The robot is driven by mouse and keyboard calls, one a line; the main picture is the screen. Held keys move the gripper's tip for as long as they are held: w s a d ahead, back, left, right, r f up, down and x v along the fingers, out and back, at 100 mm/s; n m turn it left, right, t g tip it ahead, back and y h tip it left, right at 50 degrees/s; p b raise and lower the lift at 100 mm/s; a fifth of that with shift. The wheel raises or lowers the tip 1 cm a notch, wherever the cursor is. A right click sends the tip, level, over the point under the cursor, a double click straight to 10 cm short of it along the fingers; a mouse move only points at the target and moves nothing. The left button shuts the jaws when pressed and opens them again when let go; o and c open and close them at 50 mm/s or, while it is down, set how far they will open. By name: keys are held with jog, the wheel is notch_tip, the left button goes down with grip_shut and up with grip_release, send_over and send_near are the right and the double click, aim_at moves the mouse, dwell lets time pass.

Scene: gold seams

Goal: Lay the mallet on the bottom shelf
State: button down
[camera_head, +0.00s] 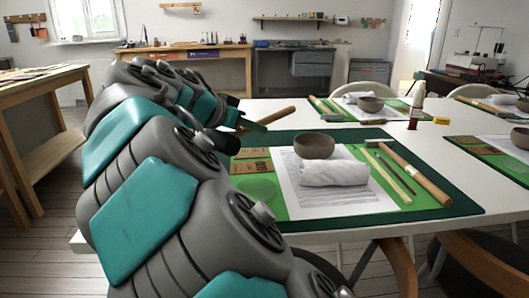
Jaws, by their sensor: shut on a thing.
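My gripper (250,124) is beyond the near end of the white table's green mat, partly hidden behind my own arm. It is shut on a wooden handle (276,116), which slants up to the right above the table. This looks like the mallet's handle; its head is hidden. I cannot tell which shelf is the bottom shelf.
The white table (290,108) holds a green mat (270,141) with a bowl (314,147), a rolled white cloth (332,172), paper and wooden tools (415,172). Chairs stand around it. A wooden bench (40,78) is at left. Floor (50,250) is clear at lower left.

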jog(key=shift+f, duration=3.2)
jog(key=shift+f, duration=0.1)
jog(key=c, duration=0.7)
grip_release()
jog(key=shift+c, duration=0.2)
